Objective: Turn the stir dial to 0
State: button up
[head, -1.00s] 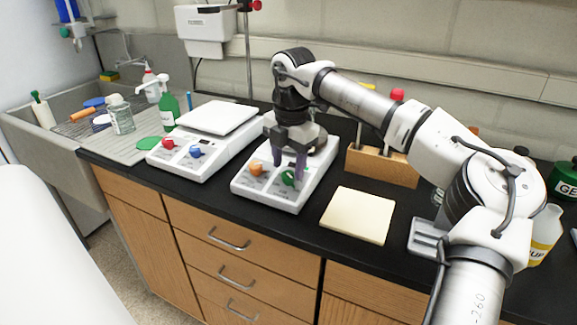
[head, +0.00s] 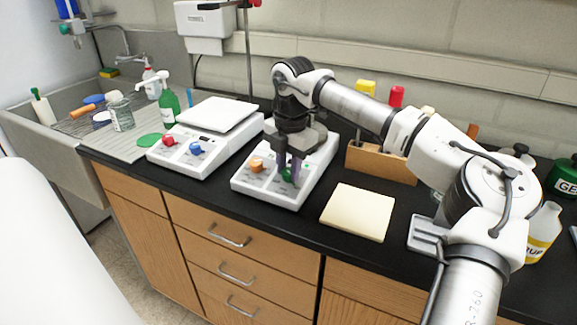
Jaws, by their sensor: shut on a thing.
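Two white hotplate-stirrer units stand on the black bench. The right unit (head: 246,190) has an orange dial (head: 256,164) on the left of its front panel and a green dial (head: 287,174) on the right. My gripper (head: 289,172) points down over this unit, its fingers shut on the green dial, which they partly cover. The left unit (head: 186,165) has a red dial (head: 168,140) and a blue dial (head: 195,148), with nothing touching them. The panel print is too small to read, so I cannot tell which dial is stir or its setting.
A cream pad (head: 357,212) lies right of the right unit. A wooden block (head: 380,166) with upright tools stands behind it. The bench's front strip is clear.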

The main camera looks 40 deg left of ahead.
jog(key=n+h+p, duration=0.1)
jog(key=n, duration=0.4)
jog(key=shift+a+r+n, duration=0.1)
jog(key=shift+a+n, duration=0.05)
jog(key=shift+n, duration=0.15)
jog(key=n+t+h+p, duration=0.1)
jog(key=n, duration=0.5)
jog(key=shift+s+a, duration=0.1)
dwell(0.3)
jog(key=o, duration=1)
jog(key=r, duration=0.4)
jog(key=s+a+r+b, duration=0.1)
jog(key=r, duration=0.8)
jog(key=shift+s+a+r, duration=0.2)
jog(key=shift+a+r, duration=0.05)
jog(key=shift+a, duration=0.1)
